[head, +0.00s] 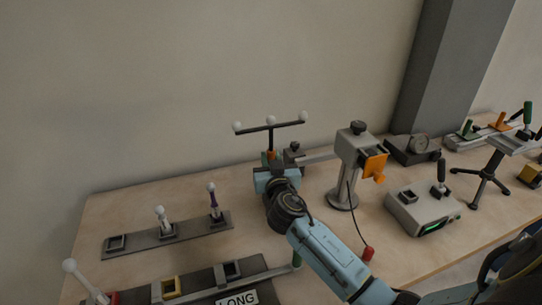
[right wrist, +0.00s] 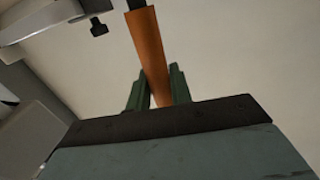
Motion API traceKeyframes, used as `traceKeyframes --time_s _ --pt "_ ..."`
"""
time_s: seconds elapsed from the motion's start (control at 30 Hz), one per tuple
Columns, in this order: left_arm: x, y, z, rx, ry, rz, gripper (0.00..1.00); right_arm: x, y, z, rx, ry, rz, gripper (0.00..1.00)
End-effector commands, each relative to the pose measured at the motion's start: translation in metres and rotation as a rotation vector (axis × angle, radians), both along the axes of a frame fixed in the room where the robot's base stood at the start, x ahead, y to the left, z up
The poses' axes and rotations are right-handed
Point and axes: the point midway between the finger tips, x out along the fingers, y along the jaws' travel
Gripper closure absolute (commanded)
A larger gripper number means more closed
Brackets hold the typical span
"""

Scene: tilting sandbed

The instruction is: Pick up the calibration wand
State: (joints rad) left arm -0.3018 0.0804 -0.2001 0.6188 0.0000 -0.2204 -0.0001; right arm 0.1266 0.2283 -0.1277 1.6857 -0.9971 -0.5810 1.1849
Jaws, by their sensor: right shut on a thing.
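The calibration wand is a dark T-shaped bar (head: 270,128) with three white balls along its top and an orange handle (right wrist: 149,45). It stands roughly upright near the back of the table in the head view. My right gripper (head: 271,158) is around the handle, its green fingers (right wrist: 157,88) shut on it in the right wrist view. The lower end of the handle is hidden by the gripper. My left gripper is not in view.
A grey stand (head: 349,170) with an orange part reaches its arm close to the wand. A grey rack (head: 190,233) with white-tipped sticks is at left. A grey box (head: 423,210) with a green display is at right. Bare table (head: 135,207) shows at far left.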

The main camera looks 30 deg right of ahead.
Motion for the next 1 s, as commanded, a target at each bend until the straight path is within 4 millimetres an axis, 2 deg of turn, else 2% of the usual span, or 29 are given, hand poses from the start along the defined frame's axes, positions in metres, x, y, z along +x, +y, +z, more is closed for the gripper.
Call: traceKeyframes --time_s 0.27,0.37,0.63,1.0 --pt "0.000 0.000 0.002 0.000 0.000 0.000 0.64 0.000 0.000 0.006 0.001 -0.003 0.000 0.97" --pt "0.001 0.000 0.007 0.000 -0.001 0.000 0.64 0.000 0.000 0.020 0.002 -0.005 0.000 0.97" --pt "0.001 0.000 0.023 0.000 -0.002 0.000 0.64 0.000 0.000 0.076 0.002 -0.006 0.000 0.97" --pt "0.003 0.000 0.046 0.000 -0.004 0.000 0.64 0.000 0.000 0.122 0.001 -0.001 0.000 0.97"
